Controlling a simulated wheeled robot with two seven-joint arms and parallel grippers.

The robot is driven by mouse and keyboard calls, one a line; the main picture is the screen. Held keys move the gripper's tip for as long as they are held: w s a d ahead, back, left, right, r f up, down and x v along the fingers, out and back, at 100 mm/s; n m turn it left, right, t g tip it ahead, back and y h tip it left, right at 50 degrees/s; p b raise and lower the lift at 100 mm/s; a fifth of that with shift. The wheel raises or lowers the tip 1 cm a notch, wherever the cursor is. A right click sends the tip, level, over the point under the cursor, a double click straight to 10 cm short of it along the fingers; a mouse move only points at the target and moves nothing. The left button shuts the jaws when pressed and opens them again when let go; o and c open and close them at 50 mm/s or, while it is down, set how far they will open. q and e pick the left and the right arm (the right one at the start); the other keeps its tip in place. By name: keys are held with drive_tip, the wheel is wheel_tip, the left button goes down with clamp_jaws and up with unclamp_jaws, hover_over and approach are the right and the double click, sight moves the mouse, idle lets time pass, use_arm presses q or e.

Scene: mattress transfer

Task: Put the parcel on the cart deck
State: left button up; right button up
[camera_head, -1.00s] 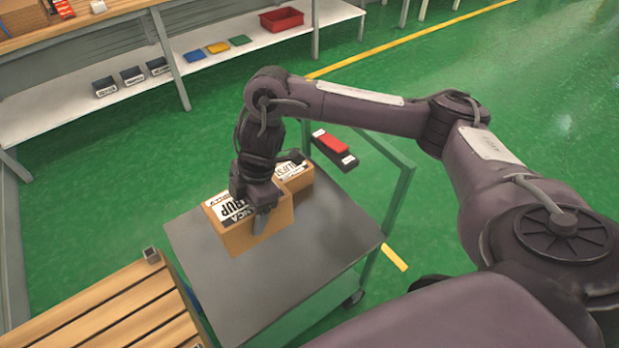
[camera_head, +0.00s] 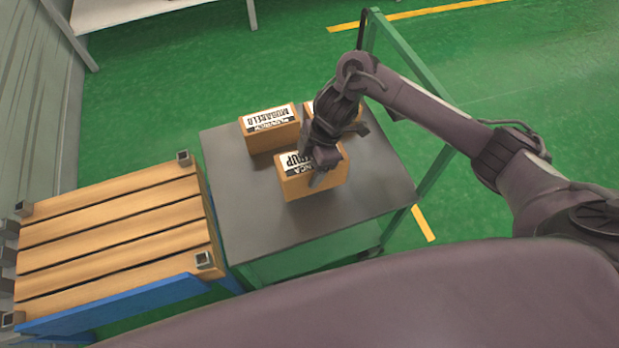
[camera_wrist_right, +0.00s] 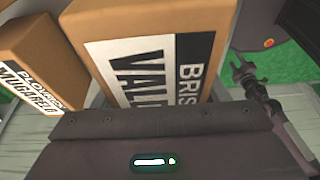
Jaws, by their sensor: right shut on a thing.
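The grey cart deck (camera_head: 240,205) is at the centre of the head view, with several brown boxes at it. My right gripper (camera_head: 322,172) is shut on a brown box with a white-and-black label (camera_head: 298,182), over the middle of the deck. I cannot tell whether that box touches the deck. A second box labelled in black (camera_head: 270,130) stands behind and to the left; it also shows in the right wrist view (camera_wrist_right: 40,60).
A slatted wooden platform (camera_head: 110,235) with short metal posts and a blue side stands left of the cart. A green cart frame (camera_head: 408,62) rises at the deck's right side. The deck's left and front parts are bare.

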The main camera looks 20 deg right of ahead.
drive_tip(key=shift+f, duration=0.7)
drive_tip(key=shift+f+b, duration=0.7)
drive_tip(key=shift+f, duration=1.05)
drive_tip(key=shift+f, duration=0.15)
drive_tip(key=o, duration=1.3)
drive_tip(key=shift+o, duration=0.2)
drive_tip(key=shift+r, duration=0.3)
drive_tip(key=p+v, duration=0.4)
drive_tip(key=v, duration=0.7)
drive_tip(key=shift+d+r, duration=0.15)
drive_tip(key=shift+r, duration=0.15)
